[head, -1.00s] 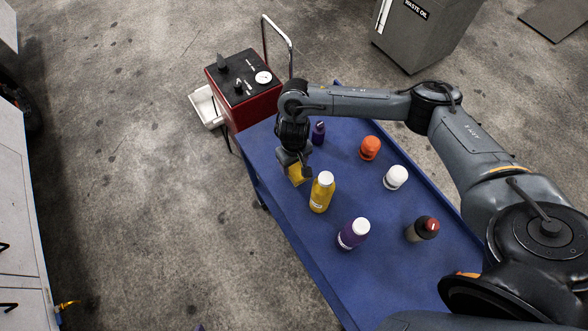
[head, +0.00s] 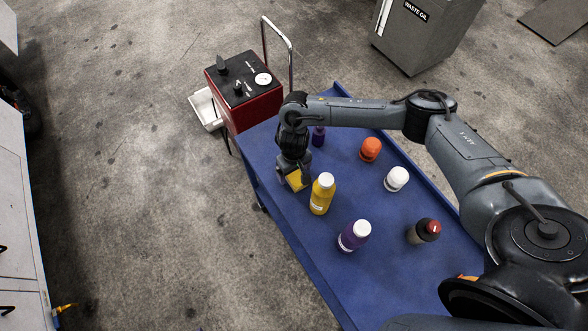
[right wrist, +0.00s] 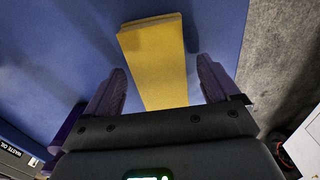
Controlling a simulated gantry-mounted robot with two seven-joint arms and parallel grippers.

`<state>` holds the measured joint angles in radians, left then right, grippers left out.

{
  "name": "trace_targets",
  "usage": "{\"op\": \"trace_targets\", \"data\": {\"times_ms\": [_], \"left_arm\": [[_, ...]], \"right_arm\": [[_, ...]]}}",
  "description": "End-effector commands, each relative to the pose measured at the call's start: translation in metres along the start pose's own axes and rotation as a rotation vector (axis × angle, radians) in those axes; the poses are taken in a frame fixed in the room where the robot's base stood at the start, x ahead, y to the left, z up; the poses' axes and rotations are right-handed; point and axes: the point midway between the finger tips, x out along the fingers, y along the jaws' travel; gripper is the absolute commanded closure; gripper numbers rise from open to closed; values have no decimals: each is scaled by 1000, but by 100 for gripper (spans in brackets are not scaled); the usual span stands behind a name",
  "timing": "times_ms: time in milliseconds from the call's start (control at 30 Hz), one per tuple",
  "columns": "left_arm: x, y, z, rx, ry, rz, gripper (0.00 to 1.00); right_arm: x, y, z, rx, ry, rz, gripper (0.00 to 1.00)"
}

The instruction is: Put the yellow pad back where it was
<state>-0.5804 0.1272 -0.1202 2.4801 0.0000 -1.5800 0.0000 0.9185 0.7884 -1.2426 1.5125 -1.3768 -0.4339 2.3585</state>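The yellow pad (head: 295,180) is at the left side of the blue cart top, just left of the yellow bottle. My right gripper (head: 296,176) is directly above and around it. In the right wrist view, the pad (right wrist: 160,60) lies between the two purple-grey fingers (right wrist: 160,82), with a visible gap on each side, so the gripper is open. The pad appears to rest on the blue surface. Its near end is hidden by the gripper body. My left gripper is not in view.
The yellow bottle (head: 321,194) stands close to the right gripper. A purple bottle (head: 354,235), a dark bottle (head: 423,230), a white item (head: 396,179), an orange item (head: 370,150) and a small purple bottle (head: 318,137) stand on the cart (head: 300,232). A red box (head: 250,105) is behind.

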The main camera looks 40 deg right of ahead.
Motion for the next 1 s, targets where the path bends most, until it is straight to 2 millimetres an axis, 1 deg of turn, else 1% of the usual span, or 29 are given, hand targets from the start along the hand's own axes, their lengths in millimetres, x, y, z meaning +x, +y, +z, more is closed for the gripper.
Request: {"op": "trace_targets", "data": {"times_ms": [233,367,467,567,600,800,900,1000], "left_arm": [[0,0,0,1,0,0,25],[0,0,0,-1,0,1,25],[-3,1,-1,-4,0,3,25],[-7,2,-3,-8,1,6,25],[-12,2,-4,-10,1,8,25],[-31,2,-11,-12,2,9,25],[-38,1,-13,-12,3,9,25],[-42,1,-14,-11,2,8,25]], "right_arm": [[-1,0,0,0,0,0,12],[-8,0,0,-2,1,-1,12],[-20,-1,0,-1,1,-2,12],[-36,0,-1,-2,3,-1,12],[-47,0,-2,-1,5,0,12],[-85,0,-1,-3,4,0,12],[-100,0,-1,-1,3,0,12],[-111,0,-1,-2,3,0,12]]}}
